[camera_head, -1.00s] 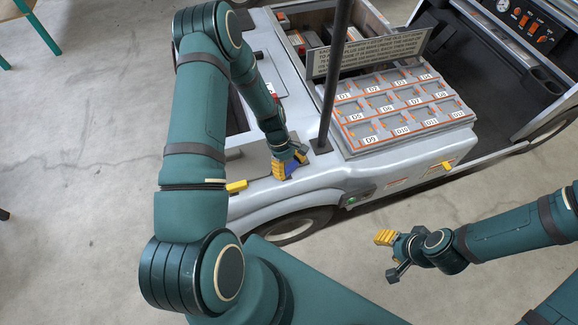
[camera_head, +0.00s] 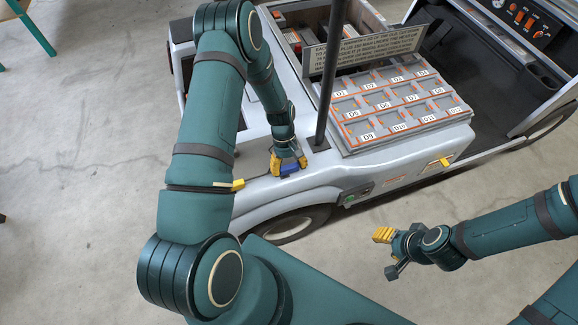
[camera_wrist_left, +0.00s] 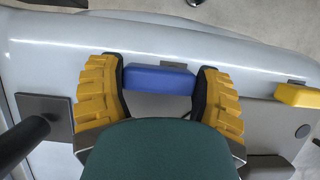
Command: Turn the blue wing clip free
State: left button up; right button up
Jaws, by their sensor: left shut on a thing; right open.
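The blue wing clip (camera_head: 289,168) sits on the cart's light grey side ledge near the foot of the dark post. In the left wrist view the clip (camera_wrist_left: 160,79) is a blue bar lying crosswise between my yellow-padded fingers. My left gripper (camera_head: 288,165) is shut on it, one finger at each end (camera_wrist_left: 157,88). A small dark plate shows just behind the clip in the wrist view; the rest of its mount is hidden. My right gripper (camera_head: 385,252) is open and empty, over the floor in front of the cart.
A yellow clip (camera_head: 238,184) is on the ledge left of the blue one, and another yellow clip (camera_head: 445,161) is at the right. The dark post (camera_head: 325,90) stands close beside my left gripper. A tray of labelled compartments (camera_head: 405,146) lies right of it.

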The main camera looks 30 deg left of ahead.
pick_arm(q)
jog(key=shift+w, duration=0.1)
jog(key=o, duration=1.2)
jog(key=shift+c, duration=0.2)
jog(key=v, duration=1.2)
jog(key=shift+d, duration=0.1)
